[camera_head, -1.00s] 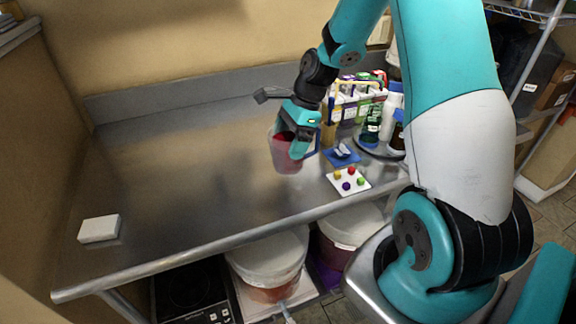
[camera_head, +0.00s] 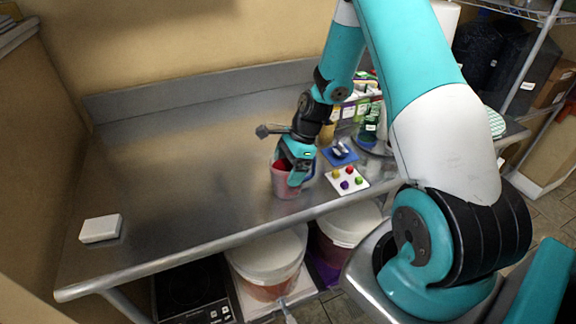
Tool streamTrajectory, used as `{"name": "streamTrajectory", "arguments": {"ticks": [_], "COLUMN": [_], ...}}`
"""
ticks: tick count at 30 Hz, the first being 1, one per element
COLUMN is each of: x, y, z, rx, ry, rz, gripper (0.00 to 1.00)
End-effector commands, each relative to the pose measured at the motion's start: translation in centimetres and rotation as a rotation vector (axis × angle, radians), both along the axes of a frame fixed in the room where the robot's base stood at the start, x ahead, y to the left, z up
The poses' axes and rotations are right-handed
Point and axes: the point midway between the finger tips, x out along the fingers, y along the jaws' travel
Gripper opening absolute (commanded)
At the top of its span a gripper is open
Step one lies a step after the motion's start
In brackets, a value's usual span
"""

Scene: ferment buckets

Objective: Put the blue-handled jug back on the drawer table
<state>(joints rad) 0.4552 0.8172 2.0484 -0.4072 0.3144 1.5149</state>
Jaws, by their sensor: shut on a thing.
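The jug (camera_head: 286,184) is a clear cup with pinkish-red contents and a bluish handle on its right side. It is upright at the steel table (camera_head: 190,170), near the front edge. I cannot tell whether its base touches the table top. My gripper (camera_head: 295,172) is shut on the jug from above and hides part of its rim and handle.
A white card with coloured balls (camera_head: 347,180) and a blue mat (camera_head: 339,154) lie right of the jug. Bottles and boxes (camera_head: 366,117) crowd the back right. A white block (camera_head: 100,228) lies far left. Buckets (camera_head: 268,260) stand below.

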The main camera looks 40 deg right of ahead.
Motion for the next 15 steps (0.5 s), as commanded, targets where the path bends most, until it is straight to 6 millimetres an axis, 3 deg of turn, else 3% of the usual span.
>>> {"name": "streamTrajectory", "arguments": {"ticks": [8, 15], "x": [0.0, -0.2], "y": [0.0, -1.0], "z": [0.0, 2.3], "rx": [0.000, -0.002], "ry": [0.000, -0.005], "rz": [0.000, -0.003], "gripper": [1.00, 1.00]}}
